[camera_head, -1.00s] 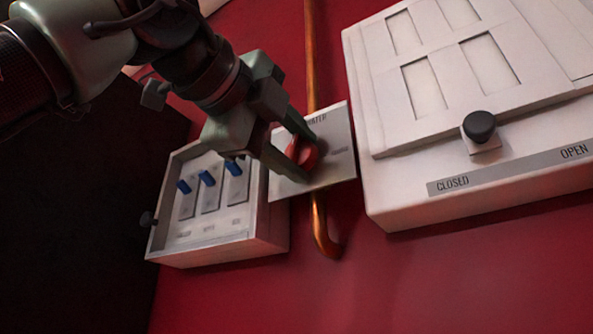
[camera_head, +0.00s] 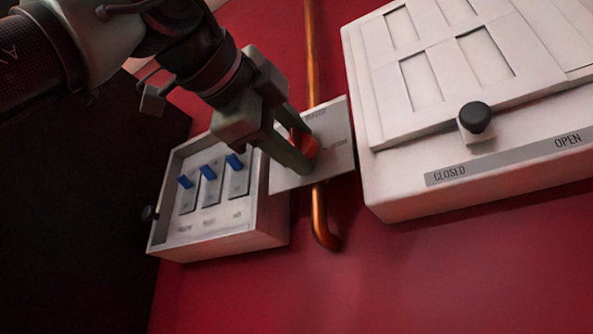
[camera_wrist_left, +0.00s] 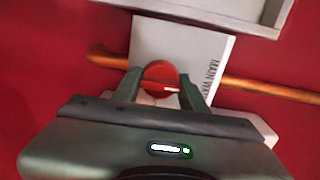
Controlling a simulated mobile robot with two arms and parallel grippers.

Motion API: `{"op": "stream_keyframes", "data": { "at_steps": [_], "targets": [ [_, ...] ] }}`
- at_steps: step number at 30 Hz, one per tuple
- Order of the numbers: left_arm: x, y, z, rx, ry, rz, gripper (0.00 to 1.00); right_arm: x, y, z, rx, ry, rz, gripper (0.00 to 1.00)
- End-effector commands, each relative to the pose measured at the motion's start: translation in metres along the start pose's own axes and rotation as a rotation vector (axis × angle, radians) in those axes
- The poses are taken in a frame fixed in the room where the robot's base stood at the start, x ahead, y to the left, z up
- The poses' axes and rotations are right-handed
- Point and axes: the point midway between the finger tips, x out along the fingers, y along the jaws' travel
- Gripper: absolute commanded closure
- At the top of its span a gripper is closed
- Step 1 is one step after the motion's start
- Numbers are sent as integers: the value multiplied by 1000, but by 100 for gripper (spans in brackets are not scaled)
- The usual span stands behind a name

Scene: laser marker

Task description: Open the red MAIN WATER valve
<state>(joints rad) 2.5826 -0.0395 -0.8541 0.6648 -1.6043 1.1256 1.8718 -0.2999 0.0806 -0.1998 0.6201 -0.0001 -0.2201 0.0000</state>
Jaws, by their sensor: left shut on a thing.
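The red MAIN WATER valve knob (camera_head: 309,146) sits on a white plate (camera_head: 338,160) mounted over a copper pipe. My left gripper (camera_head: 308,150) is shut on the knob, with a finger on either side. In the left wrist view the round red knob (camera_wrist_left: 160,78) lies between the two fingertips (camera_wrist_left: 160,84), and a pale line shows on its right part. The plate's lettering is partly visible there. In the head view the fingers hide part of the knob. My right gripper is not in view.
The copper pipe (camera_head: 313,60) runs down the red wall behind the plate. A white box with blue switches (camera_head: 209,172) is close on the left. A large white panel with a black knob (camera_head: 476,117) and CLOSED/OPEN labels is on the right.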

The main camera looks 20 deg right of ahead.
Motion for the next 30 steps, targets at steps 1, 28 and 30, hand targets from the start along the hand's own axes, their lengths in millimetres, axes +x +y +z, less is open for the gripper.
{"op": "stream_keyframes", "data": {
  "at_steps": [1, 28, 30],
  "targets": [
    [0, 0, 1, -3, -1, -1, 98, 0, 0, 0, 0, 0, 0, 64],
    [-67, 1, 1, -1, -1, -3, 36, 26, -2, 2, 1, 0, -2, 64],
    [-74, 1, 2, -2, -1, -2, 36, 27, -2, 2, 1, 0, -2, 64]
  ]
}}
